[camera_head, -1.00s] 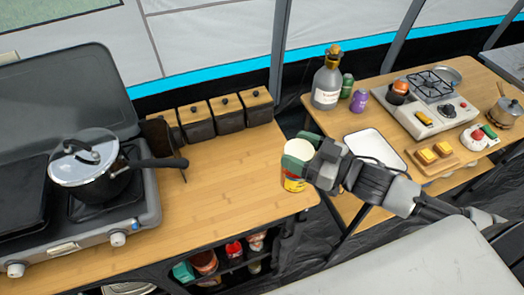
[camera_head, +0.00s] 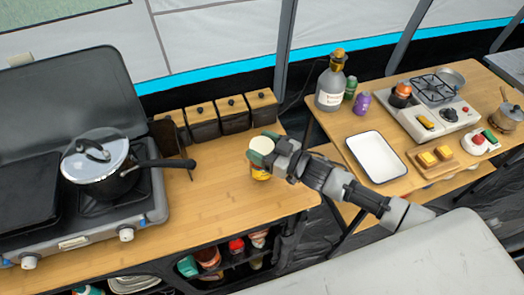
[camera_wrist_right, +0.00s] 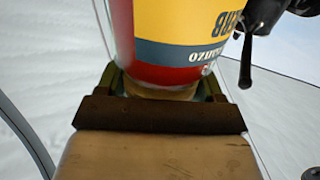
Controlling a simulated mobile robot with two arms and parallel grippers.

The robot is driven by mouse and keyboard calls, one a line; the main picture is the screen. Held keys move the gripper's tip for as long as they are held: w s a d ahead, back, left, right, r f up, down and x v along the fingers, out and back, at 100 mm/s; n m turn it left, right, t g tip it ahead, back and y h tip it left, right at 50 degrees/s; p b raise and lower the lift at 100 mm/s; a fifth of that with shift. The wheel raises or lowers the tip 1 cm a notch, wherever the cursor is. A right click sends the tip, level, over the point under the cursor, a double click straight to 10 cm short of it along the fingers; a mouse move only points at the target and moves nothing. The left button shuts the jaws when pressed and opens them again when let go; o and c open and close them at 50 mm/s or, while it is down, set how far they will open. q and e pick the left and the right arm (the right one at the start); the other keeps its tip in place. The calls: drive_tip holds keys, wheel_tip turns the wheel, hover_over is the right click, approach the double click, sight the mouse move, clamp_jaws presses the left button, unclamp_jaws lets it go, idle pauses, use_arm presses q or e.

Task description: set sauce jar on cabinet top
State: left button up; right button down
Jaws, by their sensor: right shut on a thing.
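The sauce jar (camera_head: 260,173) has a pale lid and a yellow label; the right wrist view shows its yellow, red and dark label (camera_wrist_right: 180,45) close up. My right gripper (camera_head: 267,158) is shut on the jar. The jar looks upright, over the right part of the wooden cabinet top (camera_head: 225,210). I cannot tell whether its base touches the wood. The gripper covers part of the jar. My left gripper is not in view.
A stove with a lidded pot (camera_head: 95,165) stands on the left of the cabinet top. Several wood-lidded boxes (camera_head: 233,115) line its back. Bare wood lies in front of them. To the right, a second table carries a bottle (camera_head: 330,90), a white tray (camera_head: 376,157) and a small burner (camera_head: 440,115).

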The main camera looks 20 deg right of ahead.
wheel_tip(320, 180, down, 3)
drive_tip(key=shift+w, duration=0.1)
drive_tip(key=shift+f, duration=0.1)
drive_tip(key=shift+c, duration=0.7)
unclamp_jaws()
drive_tip(key=shift+f, duration=0.1)
drive_tip(key=b+v, duration=0.2)
drive_tip(key=v, duration=1)
